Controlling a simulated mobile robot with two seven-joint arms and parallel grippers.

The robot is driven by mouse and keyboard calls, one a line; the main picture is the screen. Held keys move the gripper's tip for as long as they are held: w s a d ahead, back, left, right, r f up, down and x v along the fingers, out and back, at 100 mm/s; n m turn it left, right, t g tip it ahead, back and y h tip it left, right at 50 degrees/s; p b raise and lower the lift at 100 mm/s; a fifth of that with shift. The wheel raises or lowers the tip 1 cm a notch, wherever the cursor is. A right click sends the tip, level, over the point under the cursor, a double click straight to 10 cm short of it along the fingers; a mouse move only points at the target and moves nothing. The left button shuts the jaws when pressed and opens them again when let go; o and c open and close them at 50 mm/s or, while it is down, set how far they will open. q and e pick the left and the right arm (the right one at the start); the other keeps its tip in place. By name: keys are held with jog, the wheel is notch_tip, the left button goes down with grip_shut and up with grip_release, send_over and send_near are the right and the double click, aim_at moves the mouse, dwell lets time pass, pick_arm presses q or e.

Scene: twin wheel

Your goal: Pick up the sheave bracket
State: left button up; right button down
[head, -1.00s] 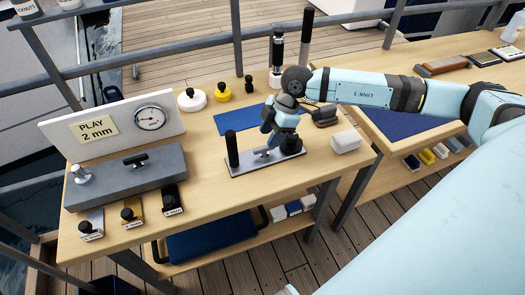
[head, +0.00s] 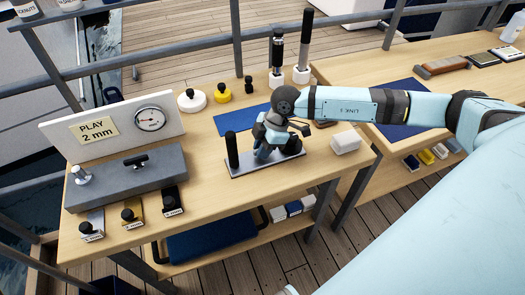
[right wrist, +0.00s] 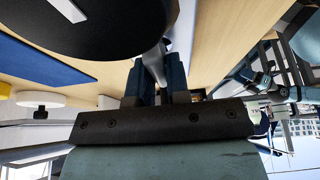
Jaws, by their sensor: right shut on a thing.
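The piece I take for the sheave bracket is a flat grey plate (head: 240,168) on the near right of the wooden bench. A tall black post (head: 232,149) stands upright at its left end. My right gripper (head: 264,154) points down over the middle of the plate and hides the handle there. In the right wrist view my right gripper (right wrist: 157,75) is shut on a slim grey handle (right wrist: 153,56), with a large black disc (right wrist: 90,25) close beside it. The plate appears to rest on the bench. My left gripper is not in view.
A white block (head: 346,142) lies right of the plate. A blue mat (head: 235,121) lies behind it. A grey box (head: 125,178) and a gauge panel (head: 110,128) stand to the left. Two upright tools (head: 303,50) stand at the back.

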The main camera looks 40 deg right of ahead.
jog(key=shift+r, duration=0.15)
notch_tip(320, 180, up, 20)
dwell(0.5)
jog(key=c, duration=1.6)
grip_release()
grip_shut()
jog(key=shift+w, duration=0.1)
